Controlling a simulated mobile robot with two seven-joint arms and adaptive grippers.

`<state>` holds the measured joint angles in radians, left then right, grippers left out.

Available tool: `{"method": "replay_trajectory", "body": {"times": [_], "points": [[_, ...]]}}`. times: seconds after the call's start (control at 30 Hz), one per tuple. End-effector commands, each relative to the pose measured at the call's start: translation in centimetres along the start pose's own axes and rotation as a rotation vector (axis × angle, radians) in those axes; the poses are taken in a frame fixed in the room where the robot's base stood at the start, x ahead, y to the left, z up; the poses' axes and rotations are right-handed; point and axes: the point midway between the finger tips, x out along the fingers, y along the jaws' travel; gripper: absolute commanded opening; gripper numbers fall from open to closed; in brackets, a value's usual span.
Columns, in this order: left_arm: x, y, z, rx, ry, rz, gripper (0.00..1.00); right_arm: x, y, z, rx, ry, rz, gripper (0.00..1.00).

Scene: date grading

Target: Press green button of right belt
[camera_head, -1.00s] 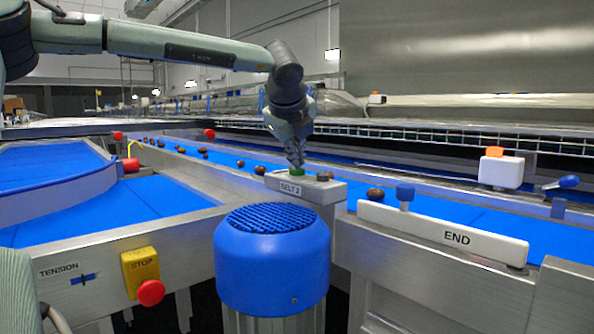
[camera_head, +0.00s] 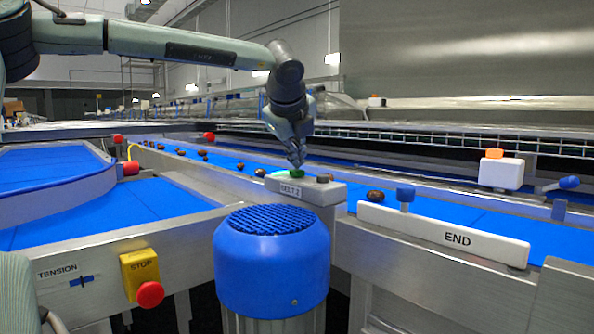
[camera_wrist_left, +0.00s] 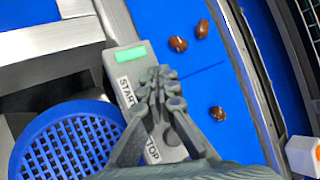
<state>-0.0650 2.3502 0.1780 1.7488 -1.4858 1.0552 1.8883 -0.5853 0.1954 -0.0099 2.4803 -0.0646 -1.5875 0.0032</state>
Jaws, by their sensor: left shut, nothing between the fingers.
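The grey control box (camera_head: 318,192), labelled BELT 2, stands at the near edge of the right belt (camera_head: 340,190). Its green button (camera_head: 297,174) is on top and looks bright. In the left wrist view the green button (camera_wrist_left: 131,54) sits above a START label, with a STOP label lower on the box. The gripper hides part of the box's STOP end. My right gripper is out of view.
A blue ribbed motor cover (camera_head: 272,262) stands in front of the box. A white END bar (camera_head: 442,236) lies along the belt's near edge to the right. Several dates (camera_head: 375,196) lie on the blue belt. A yellow STOP box (camera_head: 140,272) with a red button is at lower left.

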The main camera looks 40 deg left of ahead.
Motion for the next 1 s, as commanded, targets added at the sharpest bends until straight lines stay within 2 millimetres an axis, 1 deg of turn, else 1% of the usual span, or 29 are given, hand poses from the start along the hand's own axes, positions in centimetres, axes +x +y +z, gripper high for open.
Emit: {"method": "replay_trajectory", "body": {"times": [0.13, 0.57, 1.0], "points": [[-0.6, -0.5, 0.5, 0.000, -0.002, -0.003, 0.00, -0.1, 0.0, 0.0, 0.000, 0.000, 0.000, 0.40], [-0.9, -0.7, 0.7, 0.000, -0.002, -0.002, 0.00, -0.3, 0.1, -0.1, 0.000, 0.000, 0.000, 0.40], [-3.9, -2.9, 2.9, 0.000, -0.003, -0.003, 0.00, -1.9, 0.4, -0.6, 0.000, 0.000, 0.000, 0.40]]}}
